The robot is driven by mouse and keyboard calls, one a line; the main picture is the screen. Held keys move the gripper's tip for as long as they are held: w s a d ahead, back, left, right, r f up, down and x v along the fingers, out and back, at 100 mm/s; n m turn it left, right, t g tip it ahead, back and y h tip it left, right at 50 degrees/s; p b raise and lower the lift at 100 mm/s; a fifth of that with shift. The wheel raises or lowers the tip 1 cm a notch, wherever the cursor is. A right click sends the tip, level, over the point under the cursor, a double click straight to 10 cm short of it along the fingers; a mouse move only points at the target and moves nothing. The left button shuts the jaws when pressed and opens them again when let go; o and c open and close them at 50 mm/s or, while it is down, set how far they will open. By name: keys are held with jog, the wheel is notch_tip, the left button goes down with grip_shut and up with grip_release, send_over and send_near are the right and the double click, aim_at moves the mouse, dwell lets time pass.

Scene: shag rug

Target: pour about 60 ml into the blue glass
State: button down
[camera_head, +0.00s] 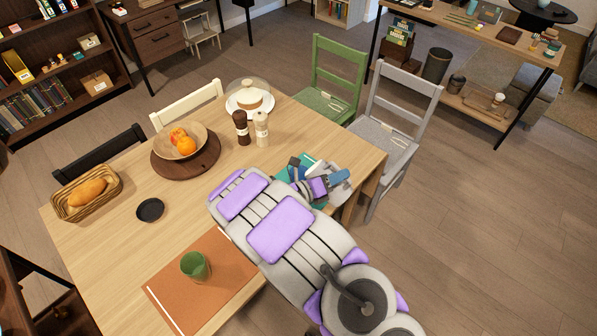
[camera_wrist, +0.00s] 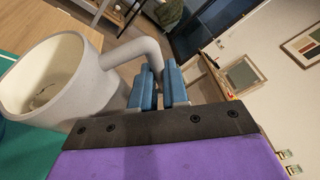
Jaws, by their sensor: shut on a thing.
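My gripper (camera_wrist: 162,82) is shut on the handle (camera_wrist: 138,50) of a pale grey jug (camera_wrist: 75,85). The jug's wide round mouth faces the wrist camera; its inside is pale with a small darker patch at the bottom, and I cannot tell how much liquid it holds. In the head view my gripper (camera_head: 328,183) is over the table's right end, above a teal mat (camera_head: 312,163), and my arm hides much there. A blue patch (camera_head: 296,172) shows beside the gripper; I cannot tell surely whether it is the blue glass.
On the table (camera_head: 120,245) are a bread basket (camera_head: 113,184), a dark coaster (camera_head: 150,210), a fruit bowl (camera_head: 163,148), two shakers (camera_head: 261,130) and a domed cake plate (camera_head: 243,108). A grey chair (camera_head: 385,150) and green chair (camera_head: 335,75) stand close by. The table's middle is clear.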

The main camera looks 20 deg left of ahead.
aim_at(340, 190)
jog(key=shift+w+a+r+n, duration=0.1)
jog(key=shift+a+r+n, duration=0.4)
jog(key=shift+r, duration=0.1)
jog(key=shift+w+a+r+n+t+h, duration=0.2)
jog(key=shift+a+r+n+t+h, duration=0.2)
jog(key=shift+a+r+n, duration=0.25)
dwell(2.5)
jog(key=d+f+m, duration=0.1)
jog(key=d+f+m+y, duration=0.1)
jog(key=f, duration=0.1)
jog(key=d+f+m+g, duration=0.1)
jog(key=f+m, duration=0.1)
jog(key=shift+s+y+b, duration=0.3)
jog(key=shift+s+b, duration=0.1)
jog(key=shift+s+d+f+m, duration=0.1)
jog(key=shift+d+f+m, duration=0.2)
jog(key=shift+f+m, duration=0.1)
dwell(1.1)
